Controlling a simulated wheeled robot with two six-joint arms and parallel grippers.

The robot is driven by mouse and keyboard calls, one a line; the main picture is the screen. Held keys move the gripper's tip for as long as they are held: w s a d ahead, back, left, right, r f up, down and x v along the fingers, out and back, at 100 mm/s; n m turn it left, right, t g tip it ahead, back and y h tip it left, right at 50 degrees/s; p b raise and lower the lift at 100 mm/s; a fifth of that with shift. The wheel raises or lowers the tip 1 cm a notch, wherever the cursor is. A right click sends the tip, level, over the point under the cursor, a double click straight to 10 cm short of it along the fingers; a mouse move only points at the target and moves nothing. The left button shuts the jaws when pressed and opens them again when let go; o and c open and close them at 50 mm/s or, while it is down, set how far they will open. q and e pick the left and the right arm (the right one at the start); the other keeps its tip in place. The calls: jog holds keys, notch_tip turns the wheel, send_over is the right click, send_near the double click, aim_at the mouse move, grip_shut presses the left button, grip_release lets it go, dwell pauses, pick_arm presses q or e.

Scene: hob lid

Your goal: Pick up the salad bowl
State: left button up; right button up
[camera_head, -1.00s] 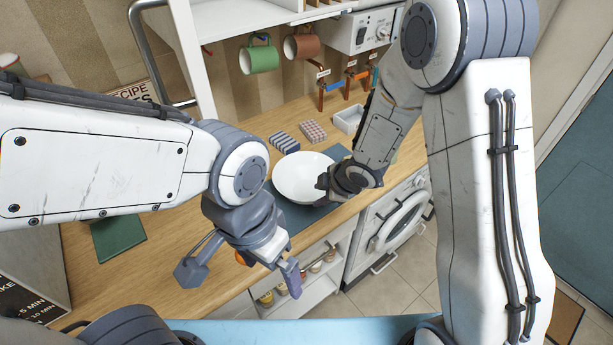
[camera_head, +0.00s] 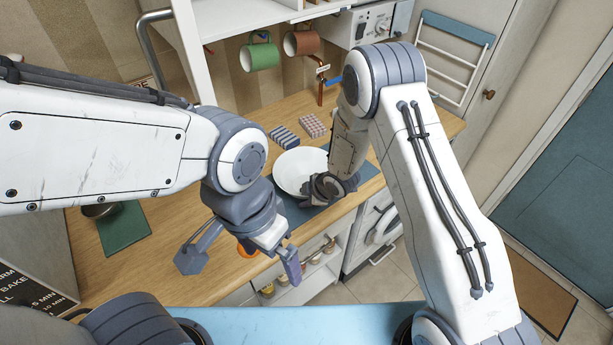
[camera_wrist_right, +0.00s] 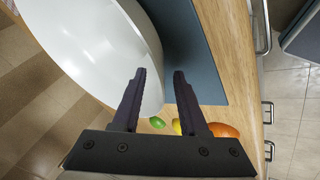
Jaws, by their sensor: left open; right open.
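The white salad bowl (camera_head: 298,170) sits on a dark blue mat (camera_head: 303,215) on the wooden counter. It also shows large in the right wrist view (camera_wrist_right: 95,50). My right gripper (camera_head: 316,188) is at the bowl's near right rim in the head view and hides part of it. In the right wrist view my right gripper (camera_wrist_right: 158,75) is open, with one finger overlapping the bowl's rim and the other over the mat. I cannot tell whether it touches the rim. My left gripper (camera_head: 245,264) is open and empty, over the counter's front edge, left of the bowl.
Two striped or checked cloths (camera_head: 284,137) lie behind the bowl. A green mug (camera_head: 259,54) and a brown mug (camera_head: 301,42) hang under the shelf. A green mat (camera_head: 123,228) lies at left. Small coloured items (camera_wrist_right: 224,130) show beyond the right fingers.

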jog(key=shift+f, duration=0.1)
grip_shut()
dwell(1.4)
